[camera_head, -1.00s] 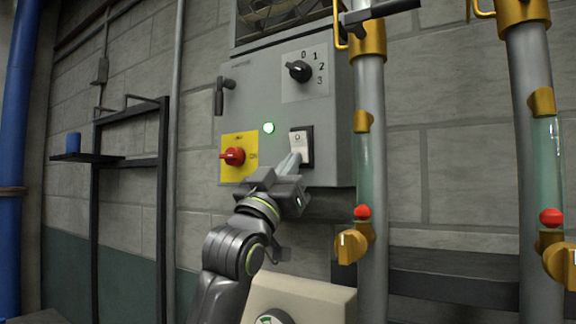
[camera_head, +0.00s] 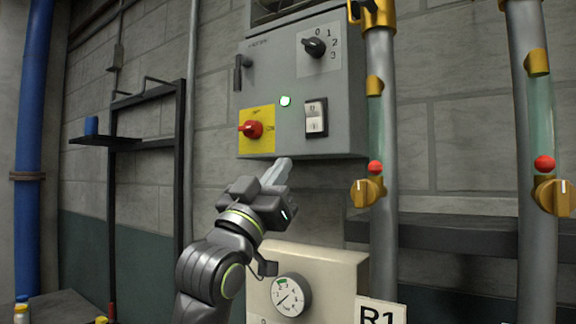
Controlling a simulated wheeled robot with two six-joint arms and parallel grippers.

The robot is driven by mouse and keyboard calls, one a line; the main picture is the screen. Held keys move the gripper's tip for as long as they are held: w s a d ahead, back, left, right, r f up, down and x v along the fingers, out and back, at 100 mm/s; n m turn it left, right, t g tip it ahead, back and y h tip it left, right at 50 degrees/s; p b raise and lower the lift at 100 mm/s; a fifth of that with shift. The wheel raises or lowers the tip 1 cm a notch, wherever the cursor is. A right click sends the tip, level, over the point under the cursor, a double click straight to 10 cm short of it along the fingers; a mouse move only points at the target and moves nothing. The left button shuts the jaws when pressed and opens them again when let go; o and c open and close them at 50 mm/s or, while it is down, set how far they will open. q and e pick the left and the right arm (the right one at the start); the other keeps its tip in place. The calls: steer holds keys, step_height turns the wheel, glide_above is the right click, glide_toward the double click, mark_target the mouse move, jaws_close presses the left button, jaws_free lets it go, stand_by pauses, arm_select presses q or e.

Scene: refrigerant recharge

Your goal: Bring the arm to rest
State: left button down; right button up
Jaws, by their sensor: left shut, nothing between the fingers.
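My left gripper (camera_head: 277,172) is shut and empty. It is in front of the lower edge of the grey control box (camera_head: 300,95), below the rocker switch and apart from it. The white rocker switch (camera_head: 315,117) sits in a black frame on the box. A green lamp (camera_head: 285,101) is lit beside it. A red rotary switch (camera_head: 250,129) sits on a yellow plate, and a black selector knob (camera_head: 314,47) is at the upper right. My right gripper is not in view.
Two vertical pipes with sight tubes, red balls (camera_head: 375,167) and brass valves (camera_head: 367,192) stand to the right. A beige panel with a round gauge (camera_head: 290,295) is below.

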arm_select(q)
steer(key=shift+s+a+f, duration=0.2)
steer(key=shift+s+f, duration=0.25)
steer(key=shift+f, duration=0.1)
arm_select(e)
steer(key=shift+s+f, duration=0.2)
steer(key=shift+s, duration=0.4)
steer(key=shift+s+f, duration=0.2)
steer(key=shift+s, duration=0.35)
arm_select(q)
steer(key=shift+s, duration=0.1)
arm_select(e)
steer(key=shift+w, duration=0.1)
